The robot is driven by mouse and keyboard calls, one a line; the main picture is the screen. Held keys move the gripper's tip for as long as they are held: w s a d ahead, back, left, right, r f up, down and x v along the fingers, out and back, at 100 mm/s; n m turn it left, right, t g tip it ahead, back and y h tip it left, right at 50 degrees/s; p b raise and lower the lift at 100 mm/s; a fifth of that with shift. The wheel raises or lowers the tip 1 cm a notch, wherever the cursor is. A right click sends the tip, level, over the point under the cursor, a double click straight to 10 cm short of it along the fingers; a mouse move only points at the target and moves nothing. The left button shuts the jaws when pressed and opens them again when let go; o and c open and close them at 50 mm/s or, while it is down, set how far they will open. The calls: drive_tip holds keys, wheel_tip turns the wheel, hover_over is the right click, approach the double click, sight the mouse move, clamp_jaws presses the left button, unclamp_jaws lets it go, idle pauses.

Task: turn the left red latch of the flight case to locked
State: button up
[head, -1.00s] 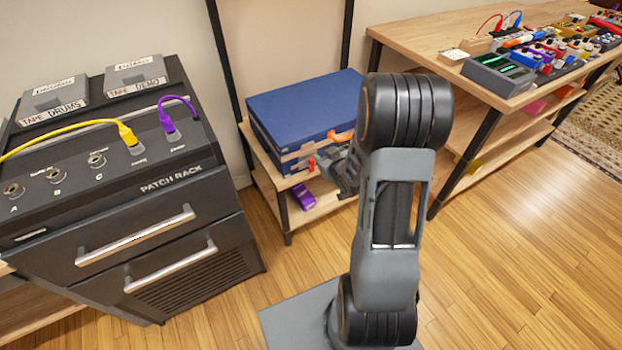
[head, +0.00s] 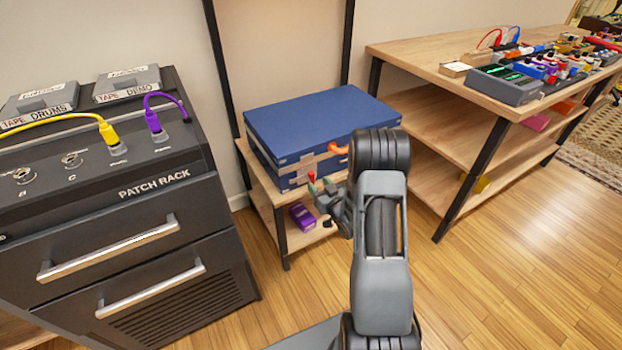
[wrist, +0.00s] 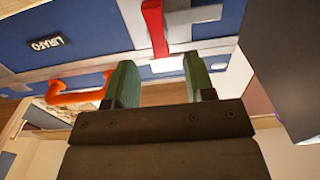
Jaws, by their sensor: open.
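The blue flight case (head: 310,112) lies on a low wooden shelf, with an orange handle (head: 338,148) on its front. Its left red latch (head: 311,182) shows small in the head view, beside my gripper (head: 322,190). In the wrist view, the red latch (wrist: 154,28) is a narrow bar standing upright in the picture on a pale metal plate. My gripper (wrist: 160,75) is open and empty, its two green fingers apart. The latch appears just beyond the fingertips, roughly between their lines. The orange handle (wrist: 78,90) is left of the fingers there. Contact cannot be told.
A purple object (head: 302,216) lies on the shelf (head: 325,232) below the case. The black patch rack (head: 140,215) stands at the left. A wooden bench (head: 440,75) with several pedals is at the right. Wooden floor (head: 490,275) is clear at the right.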

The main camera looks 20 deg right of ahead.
sight(313, 178)
drive_tip(key=shift+w+a+b, duration=0.15)
drive_tip(key=shift+w+b, duration=0.1)
drive_tip(key=shift+w, duration=1.15)
drive_tip(key=shift+w+a+b, duration=0.15)
drive_tip(key=shift+w+b, duration=0.05)
drive_tip(key=shift+w, duration=1.2)
clamp_jaws()
